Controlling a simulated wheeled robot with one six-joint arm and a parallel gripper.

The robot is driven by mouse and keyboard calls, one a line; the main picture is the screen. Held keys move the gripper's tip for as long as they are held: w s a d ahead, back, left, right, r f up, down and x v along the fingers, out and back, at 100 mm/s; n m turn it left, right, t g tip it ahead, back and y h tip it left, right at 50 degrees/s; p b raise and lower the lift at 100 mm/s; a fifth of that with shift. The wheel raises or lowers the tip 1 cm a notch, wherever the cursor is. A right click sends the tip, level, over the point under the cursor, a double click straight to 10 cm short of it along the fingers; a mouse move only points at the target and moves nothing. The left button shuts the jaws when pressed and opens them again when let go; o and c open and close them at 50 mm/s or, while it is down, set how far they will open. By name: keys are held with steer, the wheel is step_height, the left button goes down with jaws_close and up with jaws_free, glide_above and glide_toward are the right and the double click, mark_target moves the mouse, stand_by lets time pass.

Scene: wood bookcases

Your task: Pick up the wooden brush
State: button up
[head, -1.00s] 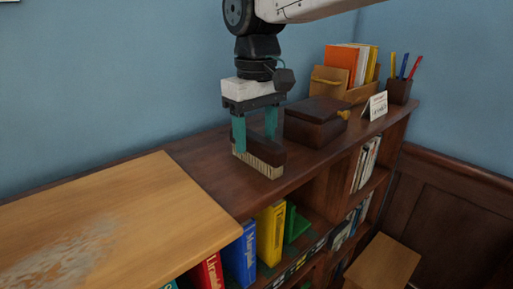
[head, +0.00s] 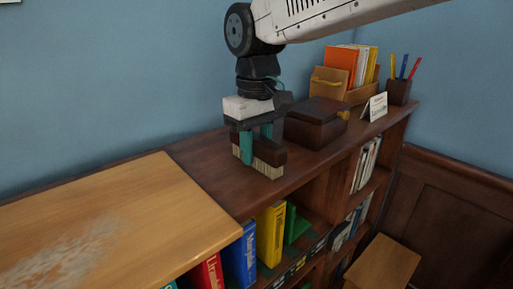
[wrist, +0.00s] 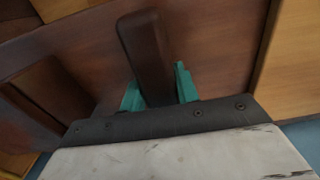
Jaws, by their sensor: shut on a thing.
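The wooden brush (head: 270,153) has a dark brown back and pale bristles that point down. It is on or just above the dark bookcase top (head: 208,170); I cannot tell if the bristles touch. My gripper (head: 257,148) points down from above with its teal fingers shut on the brush, one on each side of its back. In the wrist view the brush's dark back (wrist: 146,55) runs up between the two teal fingers (wrist: 160,92). The bristles are hidden there.
A dark lidded box (head: 314,124) stands close to the right of the brush. Behind are a file holder (head: 331,86), a pen cup (head: 398,92) and a small card (head: 376,107). A lighter worn wooden top (head: 140,205) is at left. Books (head: 270,235) fill shelves below.

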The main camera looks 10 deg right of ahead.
mark_target(256, 136)
steer(key=shift+r, duration=0.6)
step_height(256, 136, up, 2)
steer(key=shift+r, duration=0.15)
steer(key=s+d+r, duration=0.1)
steer(key=s, duration=1.5)
steer(key=shift+r, duration=0.2)
steer(key=shift+d, duration=0.1)
steer(key=o, duration=0.3)
steer(key=shift+c, duration=0.8)
